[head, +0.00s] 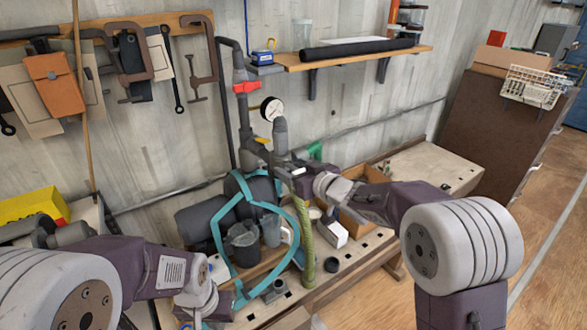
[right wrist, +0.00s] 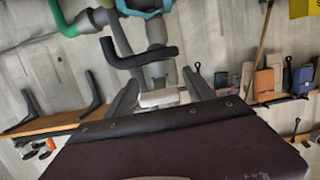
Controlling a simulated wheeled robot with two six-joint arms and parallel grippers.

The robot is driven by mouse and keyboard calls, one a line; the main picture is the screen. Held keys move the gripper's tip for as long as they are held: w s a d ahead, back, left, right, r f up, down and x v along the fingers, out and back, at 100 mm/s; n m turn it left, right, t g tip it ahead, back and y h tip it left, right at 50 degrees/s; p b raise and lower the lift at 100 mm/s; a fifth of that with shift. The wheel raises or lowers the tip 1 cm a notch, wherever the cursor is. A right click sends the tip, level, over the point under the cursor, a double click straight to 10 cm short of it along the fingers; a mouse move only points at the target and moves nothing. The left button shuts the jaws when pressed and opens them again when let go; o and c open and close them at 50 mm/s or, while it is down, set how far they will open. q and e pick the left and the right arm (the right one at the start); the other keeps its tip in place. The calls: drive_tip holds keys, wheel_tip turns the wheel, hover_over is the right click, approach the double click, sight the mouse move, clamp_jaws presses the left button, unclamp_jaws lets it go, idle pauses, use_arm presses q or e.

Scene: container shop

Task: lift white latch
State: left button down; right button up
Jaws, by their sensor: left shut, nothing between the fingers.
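My right gripper (head: 302,178) is beside the grey pipework at the middle of the head view. In the right wrist view its two fingers (right wrist: 162,92) stand wide apart. A whitish block (right wrist: 163,98) shows between them; I cannot tell whether it is the white latch or whether a finger touches it. A black bent handle (right wrist: 140,55) lies just beyond the fingertips. In the head view my right wrist and the pipes hide the spot. My left gripper (head: 198,306) is shut and empty, low at the left of the bench, apart from the pipes.
A teal looped frame (head: 215,232) surrounds dark pump parts. A gauge (head: 271,109) and red valve handle (head: 243,87) sit on the pipes. A white box (head: 335,236) stands on the bench. A wall shelf (head: 425,49) hangs above; the bench's right end is clear.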

drive_tip(key=shift+s+d+r, duration=0.1)
drive_tip(key=shift+s+d, duration=0.15)
drive_tip(key=shift+s, duration=0.05)
drive_tip(key=b+v, duration=0.1)
drive_tip(key=v, duration=0.7)
drive_tip(key=shift+s+b, duration=0.15)
drive_tip(key=shift+b, duration=0.2)
